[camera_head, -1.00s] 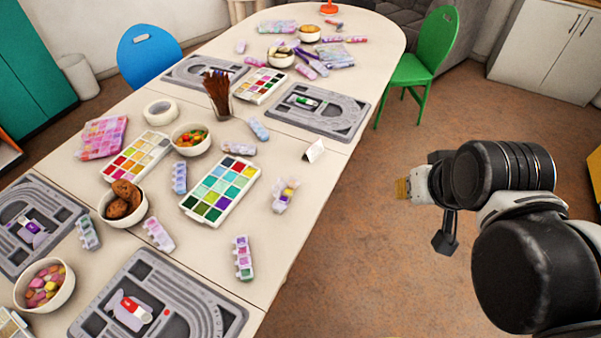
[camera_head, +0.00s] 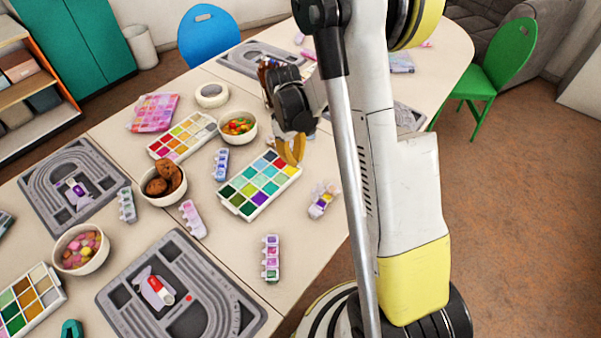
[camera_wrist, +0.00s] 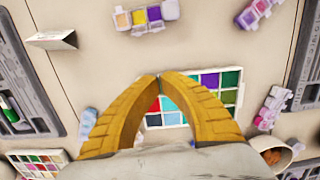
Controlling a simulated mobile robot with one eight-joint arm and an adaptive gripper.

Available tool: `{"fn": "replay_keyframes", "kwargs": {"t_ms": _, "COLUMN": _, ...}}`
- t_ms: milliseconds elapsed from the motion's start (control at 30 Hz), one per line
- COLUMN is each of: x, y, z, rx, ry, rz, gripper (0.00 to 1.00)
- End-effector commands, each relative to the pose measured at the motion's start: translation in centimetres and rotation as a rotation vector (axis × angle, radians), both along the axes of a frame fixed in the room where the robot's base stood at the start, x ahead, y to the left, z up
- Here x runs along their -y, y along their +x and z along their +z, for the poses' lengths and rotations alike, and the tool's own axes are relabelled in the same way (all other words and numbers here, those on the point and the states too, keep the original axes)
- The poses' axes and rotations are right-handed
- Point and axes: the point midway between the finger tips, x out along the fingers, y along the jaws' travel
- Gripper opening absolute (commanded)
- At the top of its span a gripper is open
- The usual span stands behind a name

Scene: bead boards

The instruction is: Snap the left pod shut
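Several small bead pods lie on the table. In the head view they include a blue one (camera_head: 221,164), a pink one (camera_head: 193,218), a grey-blue one (camera_head: 127,204), a pink-and-green one (camera_head: 271,257) and one with purple and yellow cells (camera_head: 323,199). I cannot tell which is the left pod. My gripper (camera_head: 292,150) is above the table near the palette, its fingertips together and empty. In the wrist view the gripper (camera_wrist: 159,77) points toward the pod with yellow and purple cells (camera_wrist: 147,14), apart from it. Another pod (camera_wrist: 272,107) lies to the right.
A paint palette (camera_head: 258,184) lies below my gripper. Bowls of sweets (camera_head: 238,127), cookies (camera_head: 163,183) and candies (camera_head: 80,249) stand to the left. Grey bead boards (camera_head: 180,285) line the table. My arm hides the table's right side. A white folded card (camera_wrist: 52,40) shows in the wrist view.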

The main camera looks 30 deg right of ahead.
Motion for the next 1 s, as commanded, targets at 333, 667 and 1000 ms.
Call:
{"fn": "replay_keyframes", "kwargs": {"t_ms": 333, "x": 0.3, "y": -0.4, "z": -5.8, "rx": -0.003, "ry": 0.001, "rz": 0.002, "gripper": 0.00}}
{"fn": "replay_keyframes", "kwargs": {"t_ms": 667, "x": 1.0, "y": -2.4, "z": -9.5, "rx": -0.002, "ry": 0.000, "rz": -0.001, "gripper": 0.00}}
{"fn": "replay_keyframes", "kwargs": {"t_ms": 1000, "x": 1.7, "y": -4.2, "z": -8.3, "rx": -0.002, "ry": 0.000, "rz": 0.001, "gripper": 0.00}}
